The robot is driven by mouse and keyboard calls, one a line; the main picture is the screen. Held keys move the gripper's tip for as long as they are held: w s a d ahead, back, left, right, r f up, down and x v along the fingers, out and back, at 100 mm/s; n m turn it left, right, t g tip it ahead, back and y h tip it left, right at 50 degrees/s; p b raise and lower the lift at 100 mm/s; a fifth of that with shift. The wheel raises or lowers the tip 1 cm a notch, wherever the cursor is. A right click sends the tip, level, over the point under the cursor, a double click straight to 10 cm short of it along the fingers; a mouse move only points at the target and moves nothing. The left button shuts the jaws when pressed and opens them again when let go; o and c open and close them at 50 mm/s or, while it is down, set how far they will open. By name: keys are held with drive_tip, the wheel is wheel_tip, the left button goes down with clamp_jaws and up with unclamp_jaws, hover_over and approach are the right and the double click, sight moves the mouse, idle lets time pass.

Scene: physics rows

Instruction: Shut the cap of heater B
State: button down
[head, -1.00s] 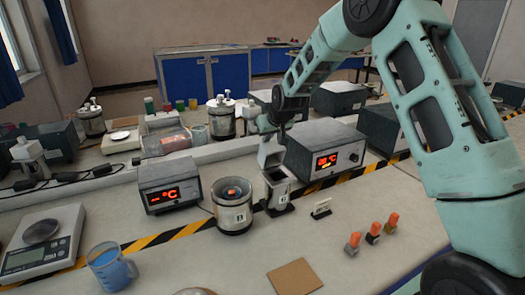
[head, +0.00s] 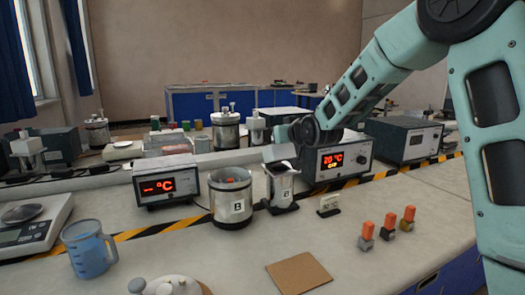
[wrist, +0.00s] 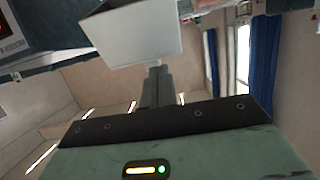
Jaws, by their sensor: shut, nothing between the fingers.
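Heater B (head: 281,188) is a small square metal holder with a B label, standing right of a round metal vessel (head: 231,200) also marked B. Its pale cap (head: 280,153) is raised and tilted above the open top. In the wrist view the cap (wrist: 135,35) is a large pale box shape just beyond the fingertips. My gripper (wrist: 156,72) is shut and empty, with its tips at or very near the cap's lower edge; contact cannot be told. In the head view my fingers are hidden behind the cap and wrist.
A lit display unit (head: 335,160) stands close right of the heater, under my arm. Another display unit (head: 163,183) is at left. A small sign (head: 328,205), several orange-topped blocks (head: 388,230), a brown mat (head: 299,272) and a blue jug (head: 88,248) are in front.

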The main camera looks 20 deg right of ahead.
sight(283, 145)
drive_tip(key=s+f+t+b, duration=0.2)
drive_tip(key=b, duration=0.5)
drive_tip(key=shift+s+f+b, duration=0.1)
drive_tip(key=shift+f+b, duration=0.25)
drive_tip(key=shift+b, duration=0.05)
drive_tip(key=t+b, duration=0.1)
drive_tip(key=b, duration=0.2)
drive_tip(key=s+f+t+b, duration=0.1)
drive_tip(key=b, duration=0.2)
drive_tip(key=s+f+t+b, duration=0.1)
drive_tip(key=t+b, duration=0.1)
drive_tip(key=b, duration=0.2)
drive_tip(key=shift+s, duration=0.25)
drive_tip(key=shift+s+f+b, duration=0.25)
drive_tip(key=shift+f+b, duration=0.1)
drive_tip(key=shift+b, duration=0.5)
